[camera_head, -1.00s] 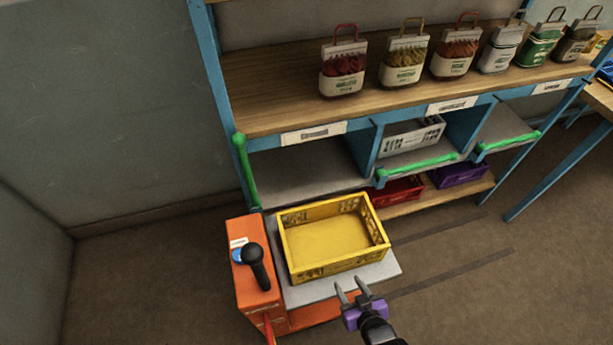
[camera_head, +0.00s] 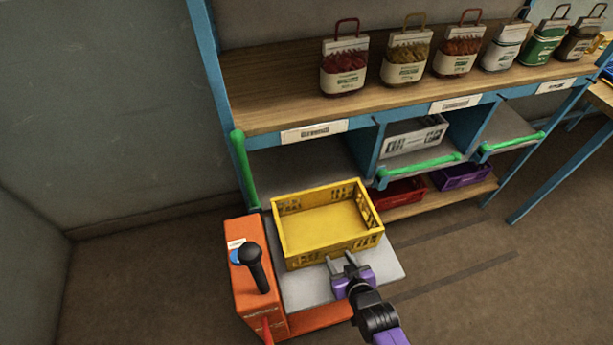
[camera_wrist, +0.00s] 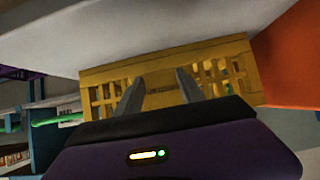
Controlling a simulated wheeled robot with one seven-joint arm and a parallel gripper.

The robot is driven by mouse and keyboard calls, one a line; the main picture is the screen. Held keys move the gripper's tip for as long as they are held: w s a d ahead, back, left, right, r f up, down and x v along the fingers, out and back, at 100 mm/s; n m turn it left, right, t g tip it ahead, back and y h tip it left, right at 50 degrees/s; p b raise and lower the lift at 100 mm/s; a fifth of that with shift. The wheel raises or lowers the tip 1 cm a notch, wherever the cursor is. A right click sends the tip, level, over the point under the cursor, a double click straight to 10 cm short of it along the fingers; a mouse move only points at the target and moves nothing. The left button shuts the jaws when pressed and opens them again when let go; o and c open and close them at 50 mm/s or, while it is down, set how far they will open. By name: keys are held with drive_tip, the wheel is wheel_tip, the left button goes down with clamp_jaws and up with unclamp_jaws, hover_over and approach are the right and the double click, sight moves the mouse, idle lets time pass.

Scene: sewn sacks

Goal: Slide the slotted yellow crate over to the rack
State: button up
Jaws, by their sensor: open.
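The slotted yellow crate (camera_head: 305,257) sits upright and empty on the grey platform (camera_head: 385,277) of an orange cart, close to the open bay of the rack (camera_head: 300,170). My gripper (camera_head: 340,258) is open at the crate's near wall, with both fingertips at or very close to it. In the wrist view the picture is tilted over, and the crate's slotted wall (camera_wrist: 110,75) fills the space ahead of my open gripper (camera_wrist: 161,79). Nothing is between the fingers. Whether the fingertips press on the wall I cannot tell for sure.
The orange cart (camera_head: 255,290) has a black-knobbed lever (camera_head: 253,262) left of the crate. A green bar (camera_head: 244,170) stands at the bay's left side. Neighbouring bays hold a grey crate (camera_head: 418,137); red (camera_head: 400,193) and purple (camera_head: 460,176) crates sit below. Several bags line the upper shelf.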

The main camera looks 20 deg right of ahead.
drive_tip(key=shift+w+f+b, duration=0.2)
drive_tip(key=shift+w+b, duration=1.45)
drive_tip(key=shift+w, duration=2)
drive_tip(key=shift+w+f+b, duration=0.15)
drive_tip(key=shift+w+b, duration=1.5)
drive_tip(key=shift+w, duration=1.95)
drive_tip(key=w+b, duration=0.3)
drive_tip(key=w, duration=0.1)
drive_tip(key=w+b, duration=0.4)
drive_tip(key=w, duration=0.1)
drive_tip(key=w+b, duration=0.4)
drive_tip(key=shift+w+f, duration=0.25)
drive_tip(key=s+p, duration=0.3)
drive_tip(key=s+r+p, duration=0.1)
drive_tip(key=s+p, duration=0.5)
drive_tip(key=shift+s+r, duration=0.25)
drive_tip(key=shift+r, duration=0.05)
drive_tip(key=shift+s+f, duration=0.1)
drive_tip(key=shift+s, duration=0.25)
